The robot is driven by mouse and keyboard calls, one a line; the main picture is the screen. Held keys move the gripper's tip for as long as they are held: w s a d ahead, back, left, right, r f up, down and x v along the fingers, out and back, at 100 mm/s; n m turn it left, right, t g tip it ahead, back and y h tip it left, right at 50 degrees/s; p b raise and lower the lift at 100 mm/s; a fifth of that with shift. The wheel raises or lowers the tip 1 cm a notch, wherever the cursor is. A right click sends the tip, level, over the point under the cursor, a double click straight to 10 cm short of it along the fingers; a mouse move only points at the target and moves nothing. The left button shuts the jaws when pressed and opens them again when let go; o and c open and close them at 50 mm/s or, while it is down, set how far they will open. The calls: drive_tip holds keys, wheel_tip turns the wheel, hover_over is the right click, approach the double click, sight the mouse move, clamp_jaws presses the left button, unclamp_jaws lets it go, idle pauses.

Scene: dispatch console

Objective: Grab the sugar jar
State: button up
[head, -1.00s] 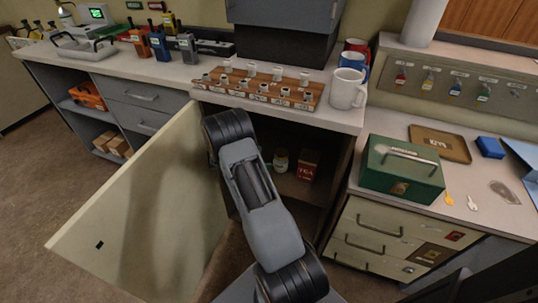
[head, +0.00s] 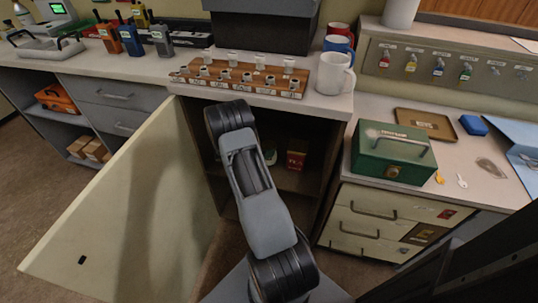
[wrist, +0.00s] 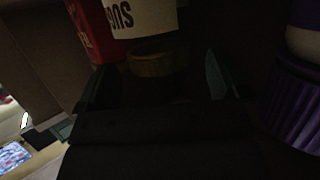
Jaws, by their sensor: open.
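The sugar jar (wrist: 145,18) is pale with dark lettering, seen upside down in the dim wrist view. Its brown lid (wrist: 152,62) faces my gripper. In the head view, a sliver of the jar (head: 270,156) shows on the shelf inside the open cupboard, mostly behind my arm. My gripper (wrist: 158,84) is open, with one finger either side of the lid in the wrist picture. A gap to the jar or contact with it is too dark to tell. In the head view my gripper is hidden behind my arm.
A red box (head: 296,155) stands right beside the jar. A purple ribbed object (wrist: 293,105) is at the right of the wrist view. The cupboard door (head: 130,205) stands open to the left. Mugs (head: 334,72) and a wooden rack (head: 245,80) sit on the counter above.

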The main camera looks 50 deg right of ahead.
drive_tip(key=shift+x, duration=1.45)
drive_tip(key=c, duration=1.3)
drive_tip(key=shift+r, duration=0.1)
